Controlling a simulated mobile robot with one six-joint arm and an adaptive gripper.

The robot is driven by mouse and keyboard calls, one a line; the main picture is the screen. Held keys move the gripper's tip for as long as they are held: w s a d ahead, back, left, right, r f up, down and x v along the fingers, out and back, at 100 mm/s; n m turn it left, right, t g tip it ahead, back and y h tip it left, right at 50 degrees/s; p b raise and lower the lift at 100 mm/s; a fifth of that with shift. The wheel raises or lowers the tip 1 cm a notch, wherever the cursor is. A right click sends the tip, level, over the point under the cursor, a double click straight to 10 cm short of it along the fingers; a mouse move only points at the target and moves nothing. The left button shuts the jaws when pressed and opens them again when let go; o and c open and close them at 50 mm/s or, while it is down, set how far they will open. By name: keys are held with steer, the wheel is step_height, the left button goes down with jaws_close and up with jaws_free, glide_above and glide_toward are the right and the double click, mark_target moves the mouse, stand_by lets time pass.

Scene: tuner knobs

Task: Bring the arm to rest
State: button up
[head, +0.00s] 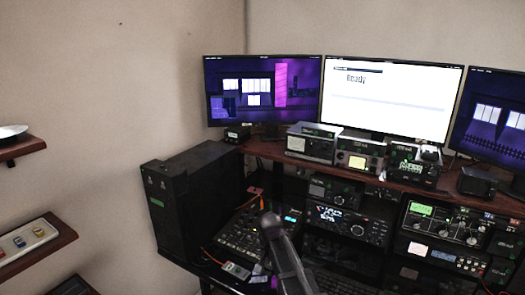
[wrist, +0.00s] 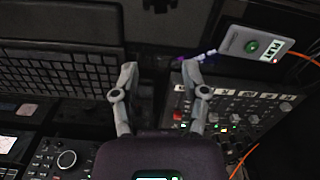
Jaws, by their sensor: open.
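My gripper (wrist: 160,78) shows in the wrist view with its two grey fingers spread apart and nothing between them. It hangs above the desk, between a black keyboard (wrist: 62,75) on the left and a mixer panel (wrist: 228,112) with rows of knobs on the right. In the head view part of my arm reaches up from the bottom edge in front of the desk, and I cannot make out the fingers there. The tuner radio (head: 347,222) with a large knob stands behind my arm. A round knob (wrist: 67,159) shows at lower left in the wrist view.
A shelf with small radios (head: 357,162) and several monitors (head: 385,98) stand behind the desk. A black cabinet (head: 190,200) is at the left. A light device (wrist: 255,45) with a green button and an orange cable lie near the mixer. Wall shelves (head: 55,245) are at far left.

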steer(key=s+d+r+n+p, duration=0.2)
steer(key=s+d, duration=0.3)
steer(key=s, duration=0.1)
steer(key=s+d+r+n+p, duration=0.2)
steer(key=s+d+r, duration=0.1)
steer(key=s, duration=0.4)
steer(key=shift+s+d+n+p, duration=0.25)
steer(key=shift+d+n+p, duration=0.1)
steer(key=shift+d, duration=0.55)
